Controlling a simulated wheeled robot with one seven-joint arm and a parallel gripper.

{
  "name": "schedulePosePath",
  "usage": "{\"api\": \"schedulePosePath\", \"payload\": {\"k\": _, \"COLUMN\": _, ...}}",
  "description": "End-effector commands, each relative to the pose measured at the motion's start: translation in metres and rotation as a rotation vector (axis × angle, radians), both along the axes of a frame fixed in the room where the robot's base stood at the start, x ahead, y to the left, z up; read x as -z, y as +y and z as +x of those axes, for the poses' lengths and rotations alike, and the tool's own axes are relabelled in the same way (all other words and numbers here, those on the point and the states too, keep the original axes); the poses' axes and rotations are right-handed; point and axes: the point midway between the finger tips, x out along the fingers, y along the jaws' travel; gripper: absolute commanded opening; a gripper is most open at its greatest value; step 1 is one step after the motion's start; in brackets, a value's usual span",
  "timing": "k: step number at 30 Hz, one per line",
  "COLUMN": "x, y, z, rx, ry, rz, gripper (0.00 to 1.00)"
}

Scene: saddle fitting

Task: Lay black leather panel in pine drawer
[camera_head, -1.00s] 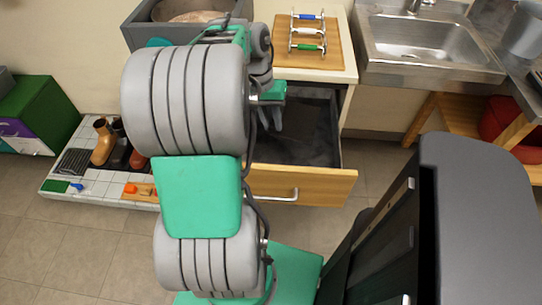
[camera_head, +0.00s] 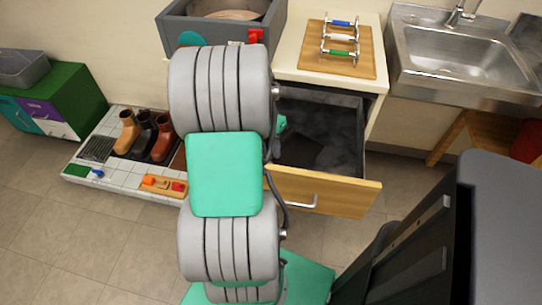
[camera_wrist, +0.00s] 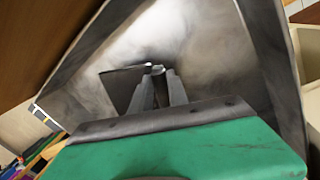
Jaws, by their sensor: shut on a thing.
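The pine drawer (camera_head: 345,196) stands pulled open below the counter, with a dark grey lined inside. In the wrist view its lining wall (camera_wrist: 272,60) surrounds my gripper (camera_wrist: 160,78), which points down into the drawer. My gripper is shut on the black leather panel (camera_wrist: 121,87), a dark flat piece showing at the left of the fingers. I cannot tell whether the panel touches the drawer floor. In the head view my arm hides the gripper, and a darker flat patch shows inside the drawer.
On the counter, a wooden board (camera_head: 312,62) carries coloured-handled tools, beside a grey bin (camera_head: 212,38). A sink (camera_head: 466,50) is at the right. Boots (camera_head: 140,135) stand on a tiled platform at the left. A dark cabinet-like body (camera_head: 500,220) fills the lower right.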

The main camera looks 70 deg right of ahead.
Motion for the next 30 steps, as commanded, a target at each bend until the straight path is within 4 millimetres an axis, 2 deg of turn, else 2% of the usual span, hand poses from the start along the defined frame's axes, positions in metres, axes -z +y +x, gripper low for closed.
{"api": "schedulePosePath", "payload": {"k": 3, "x": 0.024, "y": 0.001, "z": 0.002, "rx": 0.0, "ry": 0.001, "rz": 0.004, "gripper": 0.0}}
{"api": "schedulePosePath", "payload": {"k": 5, "x": 0.032, "y": 0.001, "z": 0.002, "rx": 0.0, "ry": 0.001, "rz": 0.003, "gripper": 0.0}}
{"api": "schedulePosePath", "payload": {"k": 14, "x": 0.035, "y": 0.001, "z": 0.002, "rx": -0.001, "ry": 0.0, "rz": 0.0, "gripper": 0.0}}
{"api": "schedulePosePath", "payload": {"k": 15, "x": 0.034, "y": 0.001, "z": 0.002, "rx": -0.001, "ry": 0.0, "rz": 0.0, "gripper": 0.23}}
{"api": "schedulePosePath", "payload": {"k": 21, "x": 0.034, "y": 0.001, "z": 0.002, "rx": -0.001, "ry": 0.0, "rz": 0.001, "gripper": 0.39}}
{"api": "schedulePosePath", "payload": {"k": 23, "x": 0.034, "y": 0.001, "z": 0.002, "rx": -0.001, "ry": 0.0, "rz": 0.001, "gripper": 0.42}}
{"api": "schedulePosePath", "payload": {"k": 30, "x": 0.032, "y": 0.001, "z": 0.002, "rx": -0.001, "ry": 0.0, "rz": 0.001, "gripper": 0.42}}
